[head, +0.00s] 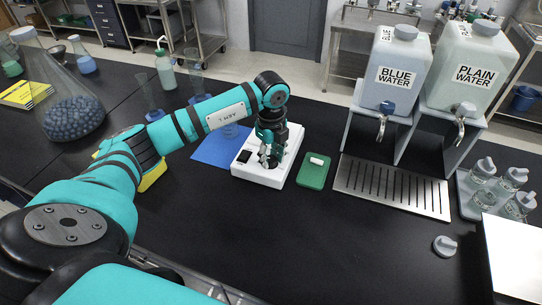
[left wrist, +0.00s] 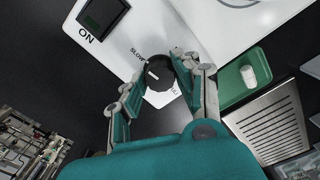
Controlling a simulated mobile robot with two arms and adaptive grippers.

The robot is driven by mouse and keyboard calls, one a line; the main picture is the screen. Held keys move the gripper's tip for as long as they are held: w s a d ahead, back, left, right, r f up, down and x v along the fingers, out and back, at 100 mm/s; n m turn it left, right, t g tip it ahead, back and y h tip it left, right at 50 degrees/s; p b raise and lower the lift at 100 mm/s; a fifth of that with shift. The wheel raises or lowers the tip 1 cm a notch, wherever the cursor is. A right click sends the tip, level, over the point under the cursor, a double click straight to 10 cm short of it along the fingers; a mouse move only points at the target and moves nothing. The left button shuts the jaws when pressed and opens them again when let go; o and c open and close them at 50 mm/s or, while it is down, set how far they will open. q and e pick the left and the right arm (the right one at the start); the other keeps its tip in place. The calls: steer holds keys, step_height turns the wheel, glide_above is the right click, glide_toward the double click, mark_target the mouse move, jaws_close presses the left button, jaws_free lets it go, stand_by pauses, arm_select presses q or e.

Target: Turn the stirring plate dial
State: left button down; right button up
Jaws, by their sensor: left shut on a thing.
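The white stirring plate (head: 276,178) sits on the black bench in the middle of the head view. The left gripper also shows in the head view (head: 268,158), pointing down over the plate's front part. It is shut on the dial. In the head view the dial is hidden by the gripper. My right gripper is not seen.
A green tray (head: 314,171) with a small white stir bar (head: 317,161) lies right of the plate. A blue mat (head: 212,150) lies to its left. Water tanks (head: 396,68) stand over a drip grate (head: 392,187) at right. A flask of dark balls (head: 62,100) stands at left.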

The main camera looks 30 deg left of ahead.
mark_target(271, 158)
arm_select(q)
steer(key=shift+w+r+n, duration=0.1)
steer(key=shift+n, duration=0.3)
steer(key=c, duration=0.9)
jaws_free()
steer(key=shift+c, duration=0.2)
step_height(271, 158, up, 12)
